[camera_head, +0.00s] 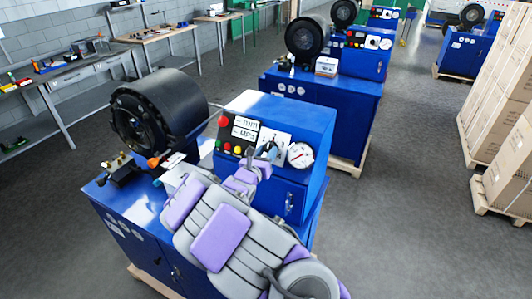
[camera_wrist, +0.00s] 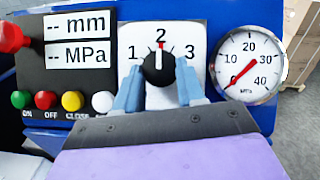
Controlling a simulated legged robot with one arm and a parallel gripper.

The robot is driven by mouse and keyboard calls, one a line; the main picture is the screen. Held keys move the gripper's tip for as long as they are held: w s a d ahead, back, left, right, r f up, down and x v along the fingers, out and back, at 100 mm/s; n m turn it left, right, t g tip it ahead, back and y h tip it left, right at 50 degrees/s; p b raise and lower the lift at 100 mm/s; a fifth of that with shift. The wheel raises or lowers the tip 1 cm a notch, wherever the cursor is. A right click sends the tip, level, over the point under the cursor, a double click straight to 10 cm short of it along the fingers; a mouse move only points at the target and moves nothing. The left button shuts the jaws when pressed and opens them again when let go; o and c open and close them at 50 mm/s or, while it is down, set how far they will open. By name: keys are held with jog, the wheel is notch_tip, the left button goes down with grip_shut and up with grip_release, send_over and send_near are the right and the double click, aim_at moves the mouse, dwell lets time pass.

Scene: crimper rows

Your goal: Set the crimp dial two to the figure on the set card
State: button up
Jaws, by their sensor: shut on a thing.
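In the wrist view the crimp dial (camera_wrist: 158,66) is a black round knob on a white plate marked 1, 2 and 3. Its white pointer line stands upright, towards the 2, where a short red mark shows. My gripper (camera_wrist: 160,82) has its two blue fingers closed on the knob's left and right sides. In the head view my gripper (camera_head: 268,152) is at the front panel of the near blue crimper (camera_head: 290,112), and the dial is mostly hidden behind it. I cannot make out a readable set card in either view.
Left of the dial are blank mm and MPa displays (camera_wrist: 78,40), a red knob (camera_wrist: 10,38) and several coloured buttons. A pressure gauge (camera_wrist: 248,68), needle near 0, is close on the right. Another crimper (camera_head: 325,105) stands behind; stacked cartons (camera_head: 495,100) are at right.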

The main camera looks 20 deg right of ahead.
jog(key=o, duration=1.1)
jog(key=shift+w+a, duration=0.1)
jog(key=shift+c, duration=0.2)
jog(key=shift+a, duration=0.1)
jog(key=v, duration=1.7)
jog(key=shift+p, duration=0.35)
jog(key=shift+a, duration=0.1)
